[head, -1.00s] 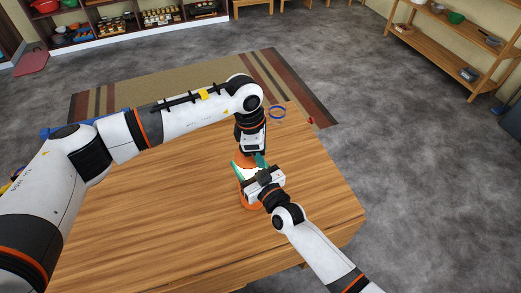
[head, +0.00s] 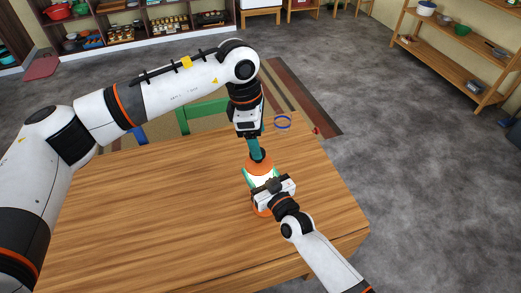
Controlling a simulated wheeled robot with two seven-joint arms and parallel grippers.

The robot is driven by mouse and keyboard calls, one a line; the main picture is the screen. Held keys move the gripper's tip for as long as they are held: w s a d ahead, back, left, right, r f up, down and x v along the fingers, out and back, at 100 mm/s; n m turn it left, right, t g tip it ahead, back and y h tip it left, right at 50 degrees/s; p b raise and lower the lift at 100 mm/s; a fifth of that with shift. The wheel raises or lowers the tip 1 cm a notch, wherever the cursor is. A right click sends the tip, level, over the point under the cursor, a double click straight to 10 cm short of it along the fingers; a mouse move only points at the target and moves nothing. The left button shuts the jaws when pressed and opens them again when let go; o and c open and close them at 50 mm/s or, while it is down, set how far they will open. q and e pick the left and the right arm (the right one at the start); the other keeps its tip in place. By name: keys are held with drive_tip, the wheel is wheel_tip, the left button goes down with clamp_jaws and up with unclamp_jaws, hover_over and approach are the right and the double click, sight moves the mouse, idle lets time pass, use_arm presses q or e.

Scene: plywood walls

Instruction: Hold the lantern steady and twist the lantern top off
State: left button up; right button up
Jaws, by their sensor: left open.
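The lantern (head: 259,171) stands on the wooden table, with an orange upper part, a dark tip, a white and green middle, and an orange lower part. Its orange upper part sits on the body. My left gripper (head: 254,151) is open and points down just above the dark tip, its teal finger seen edge-on. Whether it touches the tip is unclear. My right gripper (head: 266,189) is at the lantern's middle from the near right and covers part of it. Its fingertips are hidden, so its grip cannot be seen.
The wooden table (head: 170,200) is bare on the left and in front. A striped rug (head: 300,95) lies behind. Shelves (head: 460,60) stand far off.

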use_arm(q)
drive_tip(key=shift+w+a+r, duration=0.1)
drive_tip(key=shift+a+r, duration=0.05)
drive_tip(key=shift+r, duration=0.95)
use_arm(e)
drive_tip(key=shift+a+r, duration=0.1)
drive_tip(key=shift+a, duration=0.05)
drive_tip(key=o, duration=1.4)
drive_tip(key=shift+s, duration=0.2)
drive_tip(key=v, duration=1.1)
drive_tip(key=shift+s+d, duration=0.25)
drive_tip(key=shift+s, duration=0.05)
